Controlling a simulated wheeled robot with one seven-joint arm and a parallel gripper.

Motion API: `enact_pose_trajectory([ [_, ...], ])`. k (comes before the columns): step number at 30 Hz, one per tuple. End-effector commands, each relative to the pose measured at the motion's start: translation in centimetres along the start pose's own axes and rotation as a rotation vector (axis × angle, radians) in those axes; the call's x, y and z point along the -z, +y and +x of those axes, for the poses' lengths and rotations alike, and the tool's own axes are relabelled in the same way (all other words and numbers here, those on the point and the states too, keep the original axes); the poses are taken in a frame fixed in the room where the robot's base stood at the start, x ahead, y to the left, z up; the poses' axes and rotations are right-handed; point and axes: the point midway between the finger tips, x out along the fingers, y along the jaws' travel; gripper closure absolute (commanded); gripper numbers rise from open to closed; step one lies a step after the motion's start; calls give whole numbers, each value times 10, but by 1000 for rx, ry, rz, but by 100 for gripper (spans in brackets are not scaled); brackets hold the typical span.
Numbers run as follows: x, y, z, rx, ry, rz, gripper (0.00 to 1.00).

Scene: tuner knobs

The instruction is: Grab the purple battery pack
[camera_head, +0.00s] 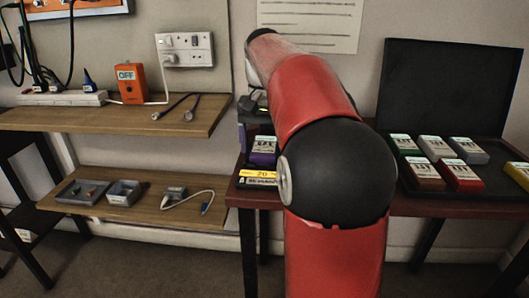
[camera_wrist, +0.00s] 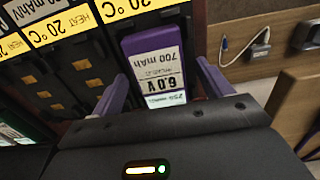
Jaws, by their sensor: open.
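The purple battery pack (camera_wrist: 152,42) has a white label reading 6.0V and 700 mAh, upside down in the wrist view. It sits in a slot of a dark rack (camera_wrist: 75,75) with yellow 20 °C labels. My gripper (camera_wrist: 161,72) is open, with one finger on each side of the pack's near end. I cannot tell whether the fingers touch it.
Several battery packs in other colours (camera_head: 430,170) lie in a black case (camera_head: 450,90) on the right. A wooden shelf (camera_head: 150,200) on the left holds grey trays and a cabled device. The orange OFF box (camera_head: 131,83) stands on the upper shelf.

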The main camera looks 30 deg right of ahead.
Motion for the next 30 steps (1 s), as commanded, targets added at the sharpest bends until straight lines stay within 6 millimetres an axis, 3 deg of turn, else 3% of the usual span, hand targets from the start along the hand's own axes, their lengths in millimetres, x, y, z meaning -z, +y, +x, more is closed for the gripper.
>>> enact_pose_trajectory([
  [4,0,0,-1,0,1,0,24],
  [16,0,0,-1,0,1,-1,75],
  [25,0,0,-4,0,1,-1,75],
  [30,0,0,-16,0,1,-2,75],
])
